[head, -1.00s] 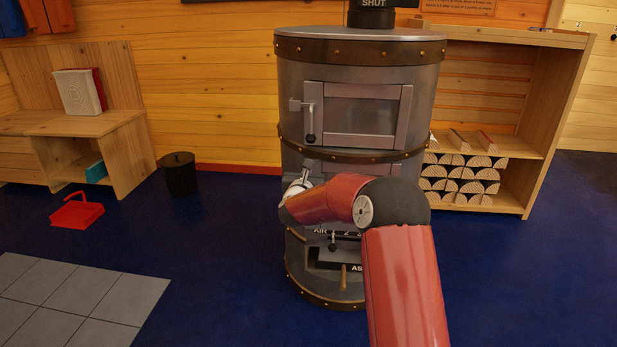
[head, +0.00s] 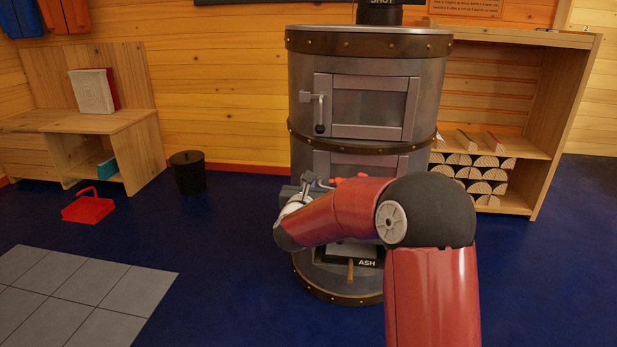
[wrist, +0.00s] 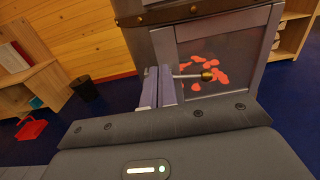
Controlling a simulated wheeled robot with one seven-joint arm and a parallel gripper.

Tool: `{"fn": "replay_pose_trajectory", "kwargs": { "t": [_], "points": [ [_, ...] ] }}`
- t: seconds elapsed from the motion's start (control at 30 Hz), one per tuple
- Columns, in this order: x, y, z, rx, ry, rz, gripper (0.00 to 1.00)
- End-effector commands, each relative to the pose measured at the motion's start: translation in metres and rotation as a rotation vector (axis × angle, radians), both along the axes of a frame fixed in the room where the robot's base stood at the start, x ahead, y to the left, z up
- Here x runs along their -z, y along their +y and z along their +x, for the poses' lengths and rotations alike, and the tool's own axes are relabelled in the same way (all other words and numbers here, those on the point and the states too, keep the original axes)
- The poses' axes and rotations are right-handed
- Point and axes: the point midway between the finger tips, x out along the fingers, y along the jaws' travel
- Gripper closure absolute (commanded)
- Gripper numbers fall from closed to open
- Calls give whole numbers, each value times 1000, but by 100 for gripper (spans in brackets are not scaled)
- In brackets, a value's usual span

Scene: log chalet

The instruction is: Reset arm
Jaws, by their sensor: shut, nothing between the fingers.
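My gripper (wrist: 160,88) is shut and empty in the wrist view, its two fingers side by side in front of the stove's lower door. In the head view my red arm hides most of this area, and the gripper shows only in part at the stove's left front. The lower door (wrist: 218,58) has a glass pane with red-orange embers behind it. A rod handle with a brass knob (wrist: 206,76) shows just right of the fingers; I cannot tell whether they touch it. The grey metal stove (head: 303,95) stands upright with its upper door (head: 368,106) shut.
A wooden shelf (head: 558,120) with split logs stands to the right of the stove. A black bin (head: 188,174), a red dustpan-like item (head: 88,208) and a wooden bench (head: 90,122) are at the left. The blue floor between is clear, with grey tiles (head: 75,300) at front left.

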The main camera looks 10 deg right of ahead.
Motion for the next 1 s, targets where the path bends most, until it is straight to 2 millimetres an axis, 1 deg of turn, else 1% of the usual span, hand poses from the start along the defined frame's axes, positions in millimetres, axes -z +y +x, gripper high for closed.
{"fn": "replay_pose_trajectory", "kwargs": {
  "t": [0.07, 0.17, 0.2, 0.27, 0.3, 0.37, 0.4, 0.47, 0.5, 0.57, 0.6, 0.67, 0.7, 0.77, 0.8, 0.9, 0.97, 1.0],
  "points": [
    [-8, 5, -5, -24, 18, -45, 100],
    [-29, 18, -17, -108, 88, -212, 100],
    [-40, 25, -25, -157, 130, -318, 100],
    [-55, 35, -41, -243, 203, -510, 100],
    [-65, 42, -55, -305, 254, -655, 100],
    [-75, 48, -78, -399, 329, -879, 100],
    [-80, 51, -96, -460, 375, -1028, 100],
    [-85, 53, -124, -552, 440, -1251, 100],
    [-88, 52, -144, -615, 480, -1396, 100],
    [-89, 48, -177, -713, 533, -1614, 100],
    [-89, 44, -199, -783, 564, -1753, 100],
    [-87, 36, -235, -893, 603, -1954, 100],
    [-85, 29, -259, -973, 622, -2084, 100],
    [-80, 19, -296, -1099, 637, -2263, 100],
    [-77, 12, -319, -1183, 637, -2370, 100],
    [-67, -4, -371, -1386, 605, -2581, 100],
    [-62, -12, -395, -1490, 574, -2669, 100],
    [-59, -16, -408, 1517, -541, 2662, 100]
  ]
}}
